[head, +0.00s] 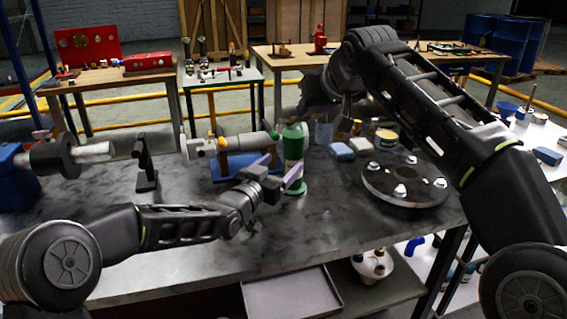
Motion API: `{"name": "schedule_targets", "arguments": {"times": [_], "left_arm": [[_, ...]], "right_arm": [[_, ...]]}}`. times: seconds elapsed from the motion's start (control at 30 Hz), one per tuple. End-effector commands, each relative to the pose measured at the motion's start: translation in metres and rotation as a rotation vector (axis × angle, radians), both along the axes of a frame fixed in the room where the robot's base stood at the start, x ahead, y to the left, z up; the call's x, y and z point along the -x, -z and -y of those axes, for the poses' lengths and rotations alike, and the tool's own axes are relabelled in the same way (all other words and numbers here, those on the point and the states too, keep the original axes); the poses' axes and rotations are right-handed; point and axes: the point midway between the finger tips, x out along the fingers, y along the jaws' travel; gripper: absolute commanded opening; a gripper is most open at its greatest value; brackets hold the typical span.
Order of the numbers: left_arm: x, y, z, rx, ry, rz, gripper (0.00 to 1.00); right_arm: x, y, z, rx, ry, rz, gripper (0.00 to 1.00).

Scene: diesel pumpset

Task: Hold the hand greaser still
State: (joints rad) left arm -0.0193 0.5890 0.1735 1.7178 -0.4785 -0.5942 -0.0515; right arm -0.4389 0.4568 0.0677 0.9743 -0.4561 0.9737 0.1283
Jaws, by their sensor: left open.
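A pale grey cylinder (243,142) with a cream left end and green and orange details lies level on a blue cradle (227,168) on the dark workbench; it looks like the hand greaser. An upright green and white bottle-like container (293,142) stands at its right end. My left gripper (281,171) is open in front of the cradle, its two fingers pointing up and right towards the container's lower part. I cannot tell whether they touch anything. My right gripper (312,106) is behind the container, dark and partly hidden; its fingers are not clear.
A dark round flange (405,187) with bolts lies at the right of the workbench (190,230). Blue blocks (342,152) and small jars (386,138) stand behind it. A black stand (146,165) and a blue machine with a shaft (62,156) are at the left.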

Motion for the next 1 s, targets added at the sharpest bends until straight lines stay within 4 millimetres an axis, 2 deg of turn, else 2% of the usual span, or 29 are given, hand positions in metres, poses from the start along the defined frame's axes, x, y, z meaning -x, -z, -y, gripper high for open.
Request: {"name": "schedule_targets", "arguments": {"times": [0.17, 0.4, 0.6, 0.97, 1.0], "left_arm": [[-0.013, 0.000, 0.008, 0.000, 0.002, 0.001, 0.74], [-0.044, 0.001, 0.024, 0.000, 0.002, 0.000, 0.74], [-0.063, 0.000, 0.034, 0.001, 0.002, 0.002, 0.74], [-0.067, 0.000, 0.035, 0.000, 0.002, 0.000, 0.74], [-0.067, 0.000, 0.035, 0.000, 0.002, 0.000, 0.71]], "right_arm": [[0.000, 0.000, 0.000, 0.000, 0.000, 0.000, 0.36], [0.000, 0.000, 0.000, 0.000, 0.000, 0.000, 0.36], [0.000, 0.000, 0.000, 0.000, 0.000, 0.000, 0.36], [0.000, 0.000, 0.000, 0.000, 0.000, 0.000, 0.36], [0.000, 0.000, 0.000, 0.000, 0.000, 0.000, 0.36]]}}
